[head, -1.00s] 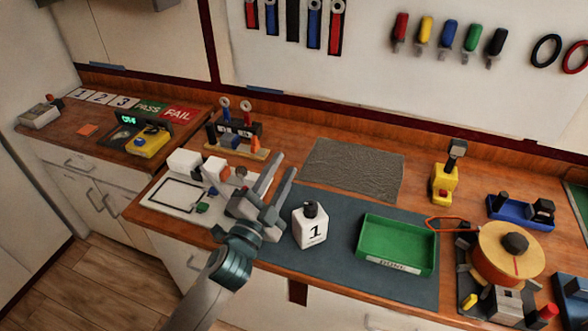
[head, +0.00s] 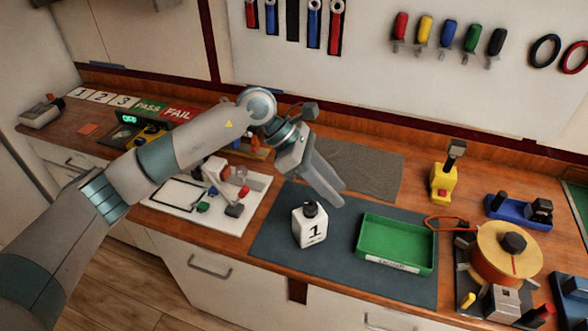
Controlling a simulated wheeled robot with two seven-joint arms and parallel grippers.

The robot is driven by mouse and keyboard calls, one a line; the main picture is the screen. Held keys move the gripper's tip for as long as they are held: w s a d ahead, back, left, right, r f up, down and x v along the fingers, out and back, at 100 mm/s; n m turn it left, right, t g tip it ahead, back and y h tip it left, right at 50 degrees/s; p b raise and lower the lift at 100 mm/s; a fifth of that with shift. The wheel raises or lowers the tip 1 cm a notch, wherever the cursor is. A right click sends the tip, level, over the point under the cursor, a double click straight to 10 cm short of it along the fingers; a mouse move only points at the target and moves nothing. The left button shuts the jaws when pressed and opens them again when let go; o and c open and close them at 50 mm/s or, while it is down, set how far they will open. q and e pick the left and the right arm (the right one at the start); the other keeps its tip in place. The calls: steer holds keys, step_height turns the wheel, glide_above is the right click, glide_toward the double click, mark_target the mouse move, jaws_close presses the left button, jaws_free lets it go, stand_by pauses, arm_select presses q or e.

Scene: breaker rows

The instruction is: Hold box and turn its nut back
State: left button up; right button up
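A white box marked "1" (head: 310,227) with a black nut or knob (head: 310,209) on top stands upright on the dark blue-grey mat (head: 280,242). My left gripper (head: 335,196) is above and just behind the box, its fingers slanting down to the right. The fingers look near each other, seen from the side, so I cannot tell how far apart they are. Nothing shows between them. My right gripper is not in view.
A green tray (head: 397,262) stands right of the box. A grey cloth (head: 375,170) lies behind. A yellow tool (head: 444,182) and an orange spool (head: 507,250) stand at the right. A white board with small parts (head: 225,222) is at the left.

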arm_select(q)
steer(key=w+a+t+y, duration=0.1)
steer(key=w+a+y, duration=0.3)
steer(key=a, duration=0.4)
steer(key=shift+w+a+m, duration=0.3)
steer(key=shift+a, duration=0.1)
